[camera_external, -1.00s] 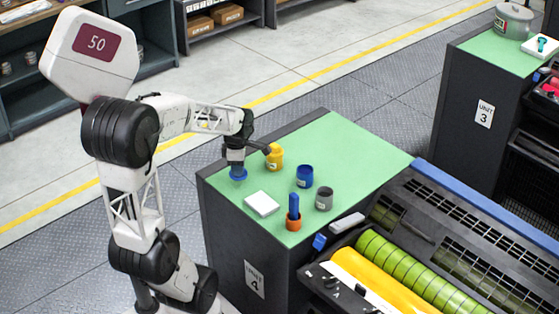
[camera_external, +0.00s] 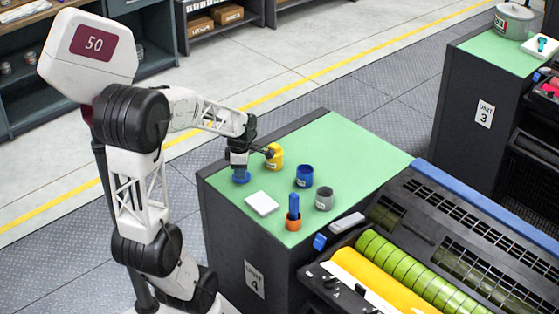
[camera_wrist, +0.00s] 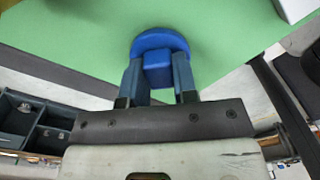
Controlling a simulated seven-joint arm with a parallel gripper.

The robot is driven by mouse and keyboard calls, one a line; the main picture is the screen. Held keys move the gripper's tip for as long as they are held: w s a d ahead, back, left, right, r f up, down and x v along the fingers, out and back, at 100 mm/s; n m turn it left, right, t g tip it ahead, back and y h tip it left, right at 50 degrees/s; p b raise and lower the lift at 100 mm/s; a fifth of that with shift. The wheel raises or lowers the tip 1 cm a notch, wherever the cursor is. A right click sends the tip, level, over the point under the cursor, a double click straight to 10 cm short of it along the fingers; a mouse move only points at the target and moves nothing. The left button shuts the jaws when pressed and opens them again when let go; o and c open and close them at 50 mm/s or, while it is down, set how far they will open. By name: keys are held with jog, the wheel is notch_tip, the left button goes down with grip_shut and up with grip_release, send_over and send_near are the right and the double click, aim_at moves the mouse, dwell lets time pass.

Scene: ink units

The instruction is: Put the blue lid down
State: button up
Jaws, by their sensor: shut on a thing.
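The blue lid (camera_wrist: 160,40) is a round disc with a square knob, seen in the wrist view. My gripper (camera_wrist: 158,72) is shut on its knob. In the external view my gripper (camera_external: 239,172) points down near the left corner of the green top, with the blue lid (camera_external: 241,179) beneath it. The lid is at or very close to the green surface (camera_external: 340,145); I cannot tell whether it touches. The blue ink pot (camera_external: 304,176) stands open to the right of the lid.
A white pad (camera_external: 262,203) lies just in front of the lid. A yellow pot (camera_external: 275,156), a grey pot (camera_external: 324,199) and an orange cup (camera_external: 293,223) with a blue stick stand on the same top. The back right of the top is clear.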

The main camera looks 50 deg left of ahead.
jog(key=shift+f, duration=0.35)
jog(key=shift+f, duration=0.1)
jog(key=o, duration=0.9)
notch_tip(320, 180, up, 12)
dwell(0.5)
dwell(0.5)
